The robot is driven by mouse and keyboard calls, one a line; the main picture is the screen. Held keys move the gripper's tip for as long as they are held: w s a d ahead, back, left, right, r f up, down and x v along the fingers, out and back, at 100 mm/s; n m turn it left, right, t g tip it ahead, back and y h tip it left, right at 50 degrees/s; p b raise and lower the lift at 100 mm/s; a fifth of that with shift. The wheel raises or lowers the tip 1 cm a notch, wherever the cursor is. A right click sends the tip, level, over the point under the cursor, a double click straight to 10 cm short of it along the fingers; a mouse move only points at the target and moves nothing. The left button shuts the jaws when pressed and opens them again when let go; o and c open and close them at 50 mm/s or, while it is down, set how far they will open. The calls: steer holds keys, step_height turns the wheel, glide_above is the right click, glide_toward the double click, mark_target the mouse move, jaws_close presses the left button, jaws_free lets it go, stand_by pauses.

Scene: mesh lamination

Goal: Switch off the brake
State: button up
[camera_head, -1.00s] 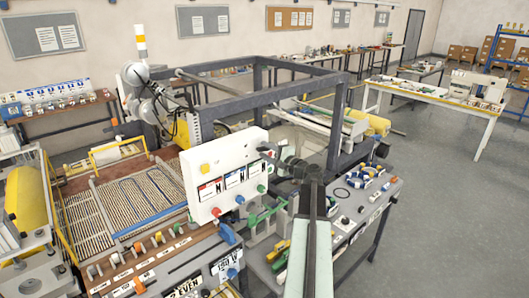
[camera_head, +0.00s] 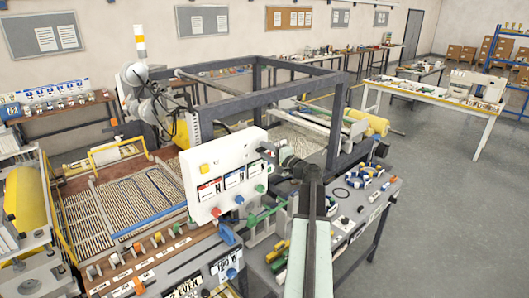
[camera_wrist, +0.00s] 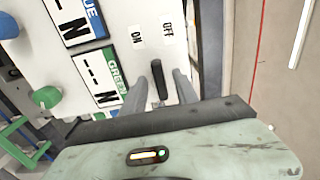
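A white control panel (camera_head: 210,175) stands at the middle of the machine in the head view. In the wrist view, its face (camera_wrist: 115,20) carries an ON label (camera_wrist: 137,37) and an OFF label (camera_wrist: 167,31). A dark upright switch lever (camera_wrist: 158,78) stands below the labels, nearer OFF in the picture. My gripper (camera_wrist: 165,92) is open, with one grey finger on each side of the lever. The left finger is very close to it; I cannot tell if they touch. A gap shows on the right. In the head view, my gripper (camera_head: 268,153) is at the panel's right edge, small and partly hidden.
In the wrist view, a green knob (camera_wrist: 46,96) and a blue knob (camera_wrist: 8,25) stick out at left. In the head view, a dark frame (camera_head: 270,70) surrounds the machine and a cluttered side bench (camera_head: 350,212) stands beside my arm. Open floor (camera_head: 445,220) lies at right.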

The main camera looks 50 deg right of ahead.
steer(key=s, duration=0.8)
steer(key=shift+a, duration=0.3)
steer(key=shift+w, duration=0.1)
